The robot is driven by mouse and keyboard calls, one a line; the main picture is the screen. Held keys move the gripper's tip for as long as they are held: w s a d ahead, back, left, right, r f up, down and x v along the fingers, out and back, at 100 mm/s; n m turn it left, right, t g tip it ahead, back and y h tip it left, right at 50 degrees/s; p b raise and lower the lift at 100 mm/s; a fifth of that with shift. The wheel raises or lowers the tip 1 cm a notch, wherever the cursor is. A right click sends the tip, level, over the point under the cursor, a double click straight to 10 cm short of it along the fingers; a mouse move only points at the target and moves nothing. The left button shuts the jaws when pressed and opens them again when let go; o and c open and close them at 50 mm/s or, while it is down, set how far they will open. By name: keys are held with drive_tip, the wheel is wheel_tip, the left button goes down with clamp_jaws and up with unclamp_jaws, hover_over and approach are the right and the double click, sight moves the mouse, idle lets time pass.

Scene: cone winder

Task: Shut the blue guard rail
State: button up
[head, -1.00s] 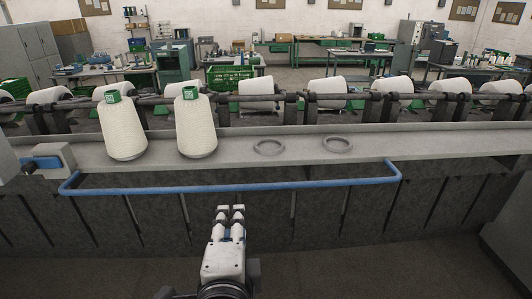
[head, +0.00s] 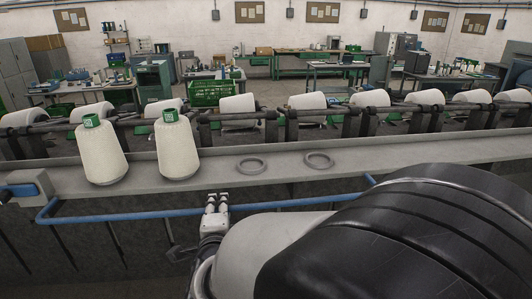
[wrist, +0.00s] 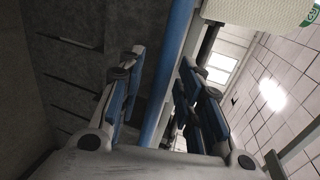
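The blue guard rail (head: 130,217) runs along the front of the grey ledge, a little below its top edge.
Two white yarn cones (head: 101,152) (head: 176,149) with green tops stand on the ledge (head: 222,168) behind the rail. Two empty grey rings (head: 252,165) (head: 319,160) are to their right. A blue-handled grey block (head: 30,186) is at the left end.

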drive_tip(key=shift+w, duration=0.1)
drive_tip(key=shift+c, duration=0.4)
clamp_jaws()
idle(0.4)
